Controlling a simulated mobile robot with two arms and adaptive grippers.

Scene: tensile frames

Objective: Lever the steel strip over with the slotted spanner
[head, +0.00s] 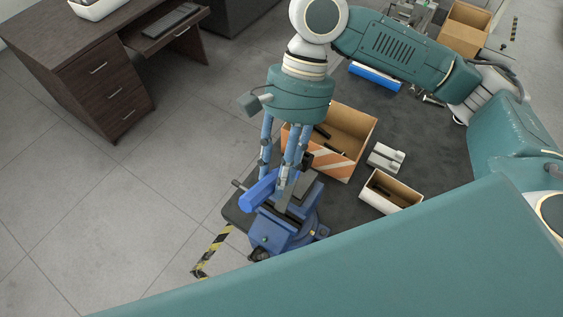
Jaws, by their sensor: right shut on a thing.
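The spanner's slot is not visible. The steel strip cannot be made out clearly; the fingers, the spanner and the vise jaws crowd that spot. My left gripper is not in view.
An open cardboard box (352,128) with a striped front stands just behind the vise. A smaller open box (391,192) and a pale grey block (386,157) lie to the right. A dark wooden desk (95,70) stands at the left. My teal arm covers the lower right.

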